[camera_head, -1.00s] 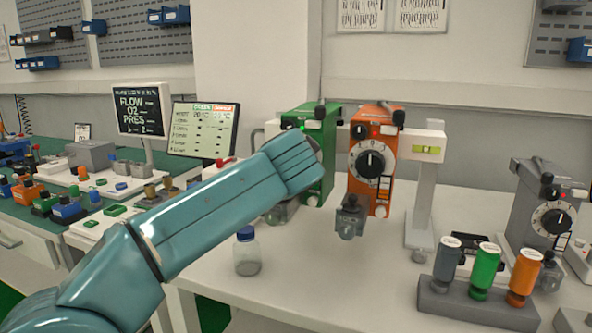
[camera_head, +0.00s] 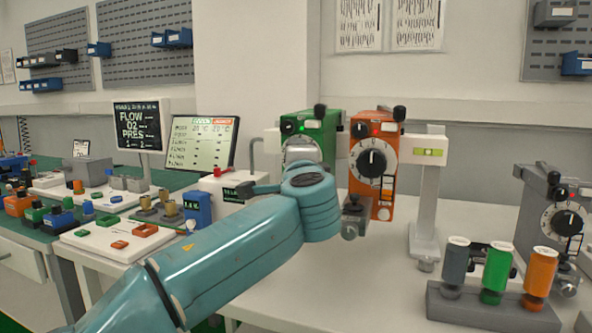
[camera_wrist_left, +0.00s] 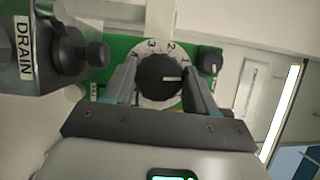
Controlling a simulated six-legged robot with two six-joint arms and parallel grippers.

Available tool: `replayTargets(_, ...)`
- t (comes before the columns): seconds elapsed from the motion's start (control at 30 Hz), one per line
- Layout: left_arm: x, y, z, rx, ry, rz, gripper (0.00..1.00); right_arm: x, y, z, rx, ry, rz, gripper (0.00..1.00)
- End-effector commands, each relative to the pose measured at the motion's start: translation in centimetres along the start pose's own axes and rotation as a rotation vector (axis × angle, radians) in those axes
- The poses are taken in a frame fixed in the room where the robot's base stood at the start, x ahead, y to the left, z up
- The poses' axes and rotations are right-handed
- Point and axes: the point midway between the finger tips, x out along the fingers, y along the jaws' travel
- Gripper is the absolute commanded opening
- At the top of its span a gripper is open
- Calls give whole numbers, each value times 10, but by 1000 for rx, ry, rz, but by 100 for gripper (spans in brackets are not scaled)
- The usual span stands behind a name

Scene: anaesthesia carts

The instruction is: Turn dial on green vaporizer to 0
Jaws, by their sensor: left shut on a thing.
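The green vaporizer (camera_head: 322,135) stands on the bench left of the orange one, its lower part hidden by my left arm. In the left wrist view its green face (camera_wrist_left: 122,46) shows a black dial (camera_wrist_left: 160,79) with a white pointer line directed toward the picture's right. The white scale ring around it reads 3, 2 and 1. My left gripper (camera_wrist_left: 160,88) is shut on this dial, one finger on each side. In the head view the gripper is mostly hidden behind my wrist. My right gripper is not in view.
The orange vaporizer (camera_head: 372,165) stands close on the right, then a grey stand (camera_head: 425,200). A grey vaporizer (camera_head: 548,215) and a rack of coloured bottles (camera_head: 480,308) are at far right. A drain part (camera_wrist_left: 62,50) sits beside the left finger in the wrist view.

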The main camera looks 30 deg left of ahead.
Motion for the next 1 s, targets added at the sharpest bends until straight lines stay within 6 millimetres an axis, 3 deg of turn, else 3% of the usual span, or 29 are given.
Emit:
replayTargets(0.8,0,3,-2,110,3,-46,26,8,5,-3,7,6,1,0)
replayTargets(0.83,0,4,-2,110,3,-46,60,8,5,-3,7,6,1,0)
replayTargets(0.9,0,3,-2,109,3,-46,82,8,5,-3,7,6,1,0)
replayTargets(1.0,0,3,-1,109,2,-47,82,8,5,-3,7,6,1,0)
